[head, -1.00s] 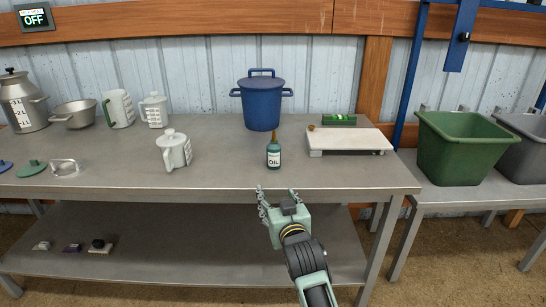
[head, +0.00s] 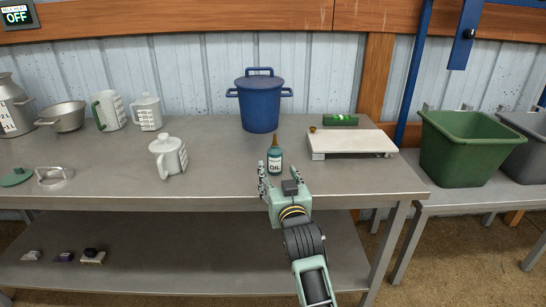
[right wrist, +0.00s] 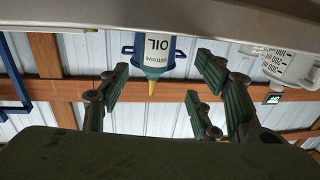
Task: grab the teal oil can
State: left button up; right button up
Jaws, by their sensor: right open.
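The teal oil can (head: 274,158) is a small bottle with a white OIL label and a narrow spout, upright near the front edge of the metal table. In the right wrist view the oil can (right wrist: 155,58) appears upside down, ahead of my fingers and between their two sides. My right gripper (head: 280,174) is just in front of the can, at the table's front edge. Its fingers are apart, and the right wrist view (right wrist: 165,95) shows them open with nothing between the tips. Whether a fingertip touches the can I cannot tell. My left gripper is not in view.
A blue lidded pot (head: 260,104) stands behind the can. A white board (head: 350,142) with a green level (head: 340,120) lies to the right. A white lidded jug (head: 168,155) stands to the left. The metal table (head: 225,160) is clear around the can.

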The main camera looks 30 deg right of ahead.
aim_at(276, 162)
jog(key=x, duration=0.2)
jog(key=shift+w+d, duration=0.2)
jog(key=x, duration=0.2)
jog(key=b+x, duration=0.1)
jog(key=x, duration=0.1)
jog(key=shift+d+f+b, duration=0.25)
jog(key=shift+d+b, duration=0.05)
jog(key=shift+d, duration=0.1)
jog(key=shift+w+d, duration=0.15)
jog(key=shift+w, duration=0.3)
jog(key=c, duration=1.3)
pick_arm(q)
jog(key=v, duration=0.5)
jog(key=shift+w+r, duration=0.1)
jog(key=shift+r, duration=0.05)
pick_arm(e)
jog(key=shift+c, duration=0.3)
jog(key=shift+r, duration=0.2)
